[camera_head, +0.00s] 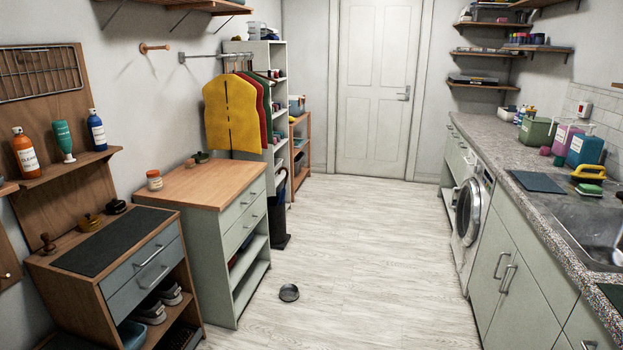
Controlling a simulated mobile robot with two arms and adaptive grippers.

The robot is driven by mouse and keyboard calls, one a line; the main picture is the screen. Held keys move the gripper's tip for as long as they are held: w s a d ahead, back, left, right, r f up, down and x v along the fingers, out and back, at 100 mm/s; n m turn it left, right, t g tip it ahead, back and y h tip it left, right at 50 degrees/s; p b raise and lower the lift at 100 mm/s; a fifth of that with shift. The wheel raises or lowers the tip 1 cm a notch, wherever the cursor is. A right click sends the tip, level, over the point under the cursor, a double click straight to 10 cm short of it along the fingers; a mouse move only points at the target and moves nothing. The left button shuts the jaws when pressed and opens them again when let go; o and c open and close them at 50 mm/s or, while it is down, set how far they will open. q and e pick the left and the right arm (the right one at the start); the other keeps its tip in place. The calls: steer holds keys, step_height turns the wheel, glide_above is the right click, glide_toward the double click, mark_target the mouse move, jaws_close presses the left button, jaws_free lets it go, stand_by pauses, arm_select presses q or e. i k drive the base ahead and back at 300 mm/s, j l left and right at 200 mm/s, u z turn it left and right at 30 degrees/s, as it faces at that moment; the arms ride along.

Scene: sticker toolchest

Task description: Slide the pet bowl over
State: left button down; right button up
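A small dark grey round bowl (289,292), which looks like the pet bowl, sits on the pale wood-plank floor. It is near the lower middle of the head view, a little right of the wooden-topped cabinet. Nothing touches it. Neither of my grippers shows in the head view.
The wooden-topped cabinet (220,183) and a low shoe cabinet (112,262) line the left side. A counter with a washing machine (468,212) and a sink runs along the right. A dark bin (279,220) stands farther back left. The floor (365,240) between is clear up to the door (378,90).

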mark_target(289, 293)
steer(key=i, duration=1.8)
